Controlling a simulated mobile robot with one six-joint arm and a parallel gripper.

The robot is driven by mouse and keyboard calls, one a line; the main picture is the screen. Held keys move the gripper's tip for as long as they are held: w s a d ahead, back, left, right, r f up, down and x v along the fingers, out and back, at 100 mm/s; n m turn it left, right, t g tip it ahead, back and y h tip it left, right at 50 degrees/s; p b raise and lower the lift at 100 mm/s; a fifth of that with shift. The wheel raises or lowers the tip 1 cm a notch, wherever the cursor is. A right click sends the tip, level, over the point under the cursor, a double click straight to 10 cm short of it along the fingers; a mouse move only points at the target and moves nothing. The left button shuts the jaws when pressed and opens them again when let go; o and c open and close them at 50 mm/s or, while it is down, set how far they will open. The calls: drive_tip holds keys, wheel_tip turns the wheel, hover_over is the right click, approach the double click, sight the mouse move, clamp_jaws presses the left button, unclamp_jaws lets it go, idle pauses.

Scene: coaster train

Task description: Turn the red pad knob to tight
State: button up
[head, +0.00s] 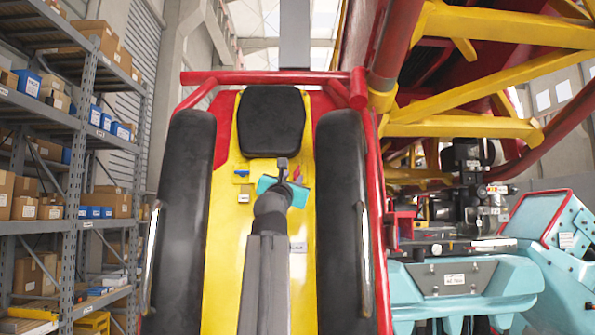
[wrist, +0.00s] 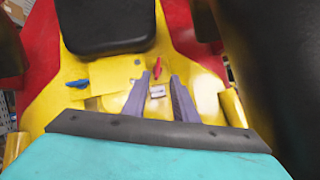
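The red knob (head: 297,174) is a small pointed handle on the yellow panel (head: 226,285), below the black headrest. In the wrist view the red knob (wrist: 158,67) stands about in line with the gap between my fingers, just beyond their tips. Its pointer looks close to upright there. My gripper (head: 282,165) is open and empty, with its two grey fingers (wrist: 159,78) spread apart. I cannot tell how far the tips are from the panel. A white label (wrist: 157,91) shows between the fingers; its text is unreadable.
A blue handle (head: 242,173) sits on the panel left of the red knob, and in the wrist view (wrist: 77,83). Tall black side pads (head: 183,220) (head: 343,215) flank the panel. A black headrest (head: 271,120) is above. Red tubing (head: 260,77) crosses the top.

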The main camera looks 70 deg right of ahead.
sight(298, 168)
drive_tip(key=p+x, duration=0.2)
drive_tip(key=x, duration=0.8)
drive_tip(key=shift+d, duration=0.3)
drive_tip(key=shift+r, duration=0.15)
drive_tip(key=shift+c, duration=0.5)
drive_tip(key=shift+w, duration=0.15)
clamp_jaws()
drive_tip(key=shift+a, duration=0.2)
drive_tip(key=shift+r, duration=0.1)
